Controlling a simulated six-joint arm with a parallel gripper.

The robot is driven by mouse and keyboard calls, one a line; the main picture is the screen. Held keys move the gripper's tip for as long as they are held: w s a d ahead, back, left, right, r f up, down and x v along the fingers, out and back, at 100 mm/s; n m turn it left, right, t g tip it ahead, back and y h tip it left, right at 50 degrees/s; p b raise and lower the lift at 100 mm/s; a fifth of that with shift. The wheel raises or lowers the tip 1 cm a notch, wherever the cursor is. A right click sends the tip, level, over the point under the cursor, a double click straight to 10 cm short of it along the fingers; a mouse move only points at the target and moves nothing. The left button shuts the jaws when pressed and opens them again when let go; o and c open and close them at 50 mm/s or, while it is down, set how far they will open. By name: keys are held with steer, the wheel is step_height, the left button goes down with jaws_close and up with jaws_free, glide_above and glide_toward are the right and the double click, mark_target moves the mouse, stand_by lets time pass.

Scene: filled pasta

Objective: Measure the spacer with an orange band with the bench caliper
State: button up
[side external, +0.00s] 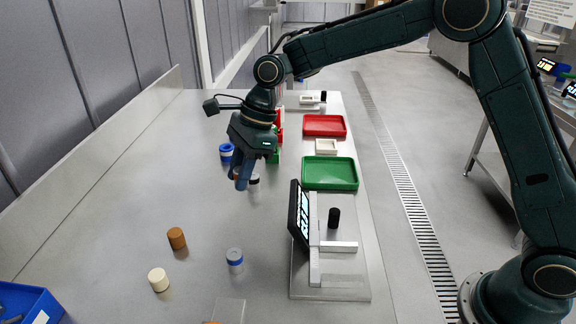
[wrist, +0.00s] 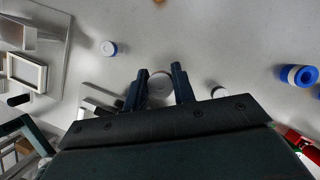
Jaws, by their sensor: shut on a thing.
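My gripper (side external: 243,181) is shut on a spacer and holds it above the bench. In the wrist view my gripper (wrist: 159,80) has its two dark fingers either side of this spacer (wrist: 160,86). It shows a round pale grey end and a thin orange-brown edge; the fingers hide most of its side. The bench caliper (side external: 338,246) stands on a base plate at the right of the bench, with a dark display (side external: 299,213) tilted up on its left. The caliper is nearer the camera than my gripper, and apart from it.
A black cylinder (side external: 334,217) stands beside the caliper. Loose on the bench are a blue-banded grey spacer (side external: 235,258), a brown one (side external: 177,239), a cream one (side external: 159,280) and a blue one (side external: 226,152). Green (side external: 330,187) and red (side external: 324,133) trays lie behind the caliper.

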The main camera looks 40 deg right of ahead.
step_height(320, 180, up, 5)
steer(key=shift+f, duration=0.2)
steer(key=shift+s+d+n, duration=0.25)
steer(key=shift+s+n, duration=0.05)
steer(key=shift+s, duration=0.35)
steer(key=s+d+n+g+h, duration=0.1)
steer(key=s+d+n+g, duration=0.3)
steer(key=s, duration=0.7)
steer(key=s+d+n+h, duration=0.1)
steer(key=s+d+n, duration=0.1)
steer(key=s+n, duration=0.65)
step_height(320, 180, down, 6)
steer(key=s+m, duration=0.1)
steer(key=m, duration=0.1)
steer(key=shift+s+a+y, duration=0.2)
steer(key=shift+a+y, duration=0.05)
steer(key=shift+y, duration=0.05)
steer(key=shift+f, duration=0.15)
steer(key=shift+f, duration=3.15)
steer(key=shift+f, duration=0.6)
